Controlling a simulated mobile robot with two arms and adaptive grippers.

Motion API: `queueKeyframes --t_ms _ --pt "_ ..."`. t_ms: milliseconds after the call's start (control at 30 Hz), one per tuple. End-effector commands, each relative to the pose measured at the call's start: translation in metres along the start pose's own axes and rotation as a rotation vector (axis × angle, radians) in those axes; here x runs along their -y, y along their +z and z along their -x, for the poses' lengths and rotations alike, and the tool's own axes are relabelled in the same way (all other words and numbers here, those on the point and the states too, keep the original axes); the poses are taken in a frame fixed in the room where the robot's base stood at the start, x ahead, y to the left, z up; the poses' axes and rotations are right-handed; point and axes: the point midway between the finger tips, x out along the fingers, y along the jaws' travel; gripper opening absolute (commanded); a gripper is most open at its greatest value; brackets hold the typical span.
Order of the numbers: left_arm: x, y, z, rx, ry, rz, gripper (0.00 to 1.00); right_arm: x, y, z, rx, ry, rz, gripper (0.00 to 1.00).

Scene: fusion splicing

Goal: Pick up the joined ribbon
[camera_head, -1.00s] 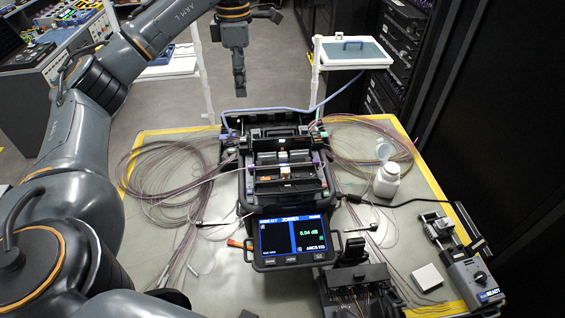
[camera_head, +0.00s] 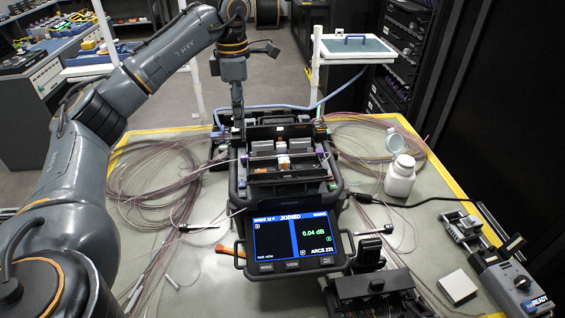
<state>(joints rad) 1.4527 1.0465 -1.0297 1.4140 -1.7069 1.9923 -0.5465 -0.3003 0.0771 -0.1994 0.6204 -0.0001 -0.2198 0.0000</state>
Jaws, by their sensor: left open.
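The fusion splicer (camera_head: 290,190) stands in the middle of the mat, its screen (camera_head: 290,236) showing "JOINED" and 0.04 dB. A thin pinkish ribbon (camera_head: 214,166) runs from the left coil into the splicer's left side. Its joined stretch inside the splicer is too small to make out clearly. My left gripper (camera_head: 238,124) points down above the splicer's back left corner, behind the work area. It is open and holds nothing; its narrow fingers look close together from this side. I cannot tell whether its tips touch the splicer. My right gripper is out of view.
Coils of fibre (camera_head: 150,185) lie to the left, with more at the back right. A white bottle (camera_head: 400,176) stands right of the splicer. A grey device (camera_head: 515,285) and a white block (camera_head: 457,286) lie front right. A white-framed tray (camera_head: 352,50) stands behind.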

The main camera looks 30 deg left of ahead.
Motion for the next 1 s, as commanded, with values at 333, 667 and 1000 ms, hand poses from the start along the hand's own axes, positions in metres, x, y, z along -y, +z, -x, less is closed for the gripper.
queueKeyframes --t_ms 333,667,1000 --pt "0.000 -0.001 -0.062 -0.003 -0.001 0.001 0.41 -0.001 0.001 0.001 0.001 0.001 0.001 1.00" --pt "0.000 -0.009 -0.093 -0.005 -0.002 0.003 0.41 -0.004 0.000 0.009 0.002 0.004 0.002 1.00" --pt "0.000 -0.010 -0.121 -0.001 0.000 0.002 0.41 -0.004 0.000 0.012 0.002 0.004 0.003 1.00"
